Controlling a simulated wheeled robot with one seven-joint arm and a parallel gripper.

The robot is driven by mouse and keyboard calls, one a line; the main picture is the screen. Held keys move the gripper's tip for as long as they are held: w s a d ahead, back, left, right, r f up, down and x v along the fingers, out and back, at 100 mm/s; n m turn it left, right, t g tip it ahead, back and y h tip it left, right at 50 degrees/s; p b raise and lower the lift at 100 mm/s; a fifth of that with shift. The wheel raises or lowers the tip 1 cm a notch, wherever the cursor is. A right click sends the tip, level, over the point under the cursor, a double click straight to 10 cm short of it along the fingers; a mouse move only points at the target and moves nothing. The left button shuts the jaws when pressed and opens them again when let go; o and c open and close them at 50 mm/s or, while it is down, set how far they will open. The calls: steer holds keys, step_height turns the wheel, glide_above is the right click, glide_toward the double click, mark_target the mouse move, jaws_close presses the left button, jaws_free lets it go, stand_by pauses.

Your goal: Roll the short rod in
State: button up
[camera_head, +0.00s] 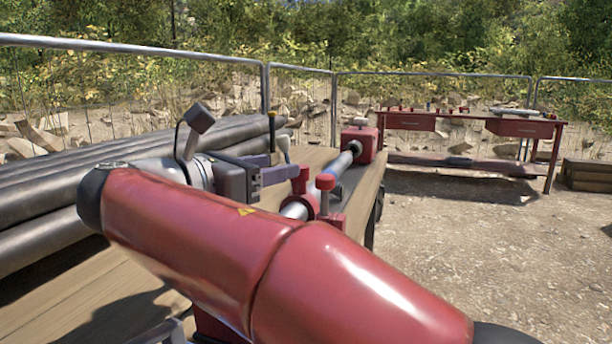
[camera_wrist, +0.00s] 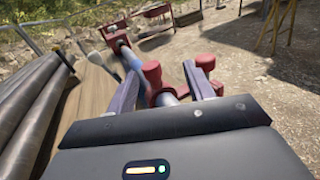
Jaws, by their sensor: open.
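A metal rod (camera_head: 345,162) with a bluish part lies in line with red supports on a wooden table; I cannot tell whether it is one rod or two end to end. In the wrist view the rod (camera_wrist: 131,62) runs away from me. A red clamp with round knobs (camera_head: 326,181) stands at its near part, and a red block (camera_head: 361,141) at its far end. My gripper (camera_head: 288,172) is open, its two purple fingers near the clamp. In the wrist view my gripper (camera_wrist: 160,76) has the clamp knob (camera_wrist: 151,71) showing between its fingers. Nothing is visibly held.
Several long dark pipes (camera_head: 45,200) lie to the left of the wooden table (camera_head: 362,192). A red workbench (camera_head: 470,124) with small items stands at the back right. A wire fence (camera_head: 440,77) runs behind. The gravel ground (camera_head: 480,240) to the right is clear.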

steer(key=shift+h, duration=0.4)
steer(key=w+d+f, duration=0.1)
steer(key=w, duration=0.1)
steer(key=w+d+f, duration=0.1)
steer(key=w+d, duration=0.1)
steer(key=w, duration=0.1)
steer(key=w+d+f, duration=0.1)
steer(key=w+d, duration=0.1)
steer(key=w, duration=0.1)
steer(key=shift+r, duration=0.1)
jaws_close()
